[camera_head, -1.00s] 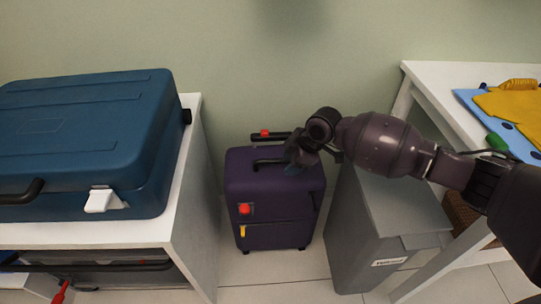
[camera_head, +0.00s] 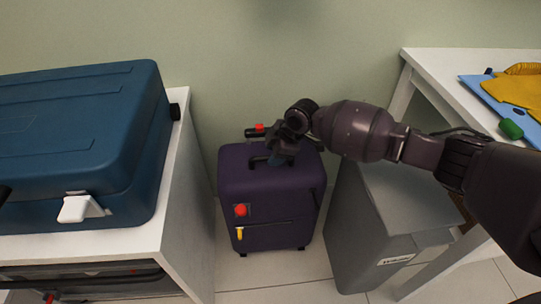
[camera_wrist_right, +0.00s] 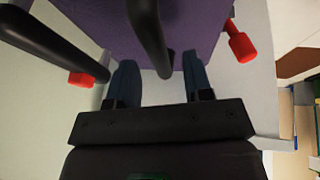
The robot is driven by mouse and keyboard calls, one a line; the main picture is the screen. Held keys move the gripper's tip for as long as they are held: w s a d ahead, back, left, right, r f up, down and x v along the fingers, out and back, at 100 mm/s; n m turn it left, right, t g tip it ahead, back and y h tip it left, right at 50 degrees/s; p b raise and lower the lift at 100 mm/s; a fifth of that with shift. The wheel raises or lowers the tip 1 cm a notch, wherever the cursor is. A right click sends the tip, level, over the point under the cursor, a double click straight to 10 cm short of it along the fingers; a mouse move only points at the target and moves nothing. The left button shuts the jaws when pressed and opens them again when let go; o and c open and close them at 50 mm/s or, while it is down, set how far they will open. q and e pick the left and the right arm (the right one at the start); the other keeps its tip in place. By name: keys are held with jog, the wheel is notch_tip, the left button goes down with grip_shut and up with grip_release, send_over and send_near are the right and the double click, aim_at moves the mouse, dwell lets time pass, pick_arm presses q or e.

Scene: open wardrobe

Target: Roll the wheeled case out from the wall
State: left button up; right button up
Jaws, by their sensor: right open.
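The purple wheeled case (camera_head: 265,195) stands upright on the floor near the wall, between the white shelf unit and the grey bin. It has a black top handle (camera_head: 258,161), a red knob (camera_head: 240,210) and a yellow tab on its front. A black bar with a red piece (camera_head: 259,128) shows behind its top. My right gripper (camera_head: 277,156) is over the case top at the handle. In the right wrist view, its open fingers (camera_wrist_right: 160,82) have the black handle bar (camera_wrist_right: 150,35) reaching between them, without a visible grip. My left gripper is out of view.
A grey lidded bin (camera_head: 365,230) stands close on the case's right. A white shelf unit (camera_head: 190,180) with a large blue case (camera_head: 75,145) on it is on the left. A white table (camera_head: 430,75) holds yellow gloves. Floor in front of the case is clear.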

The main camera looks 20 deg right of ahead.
jog(key=shift+w+a+f, duration=0.2)
jog(key=shift+f, duration=0.4)
grip_shut()
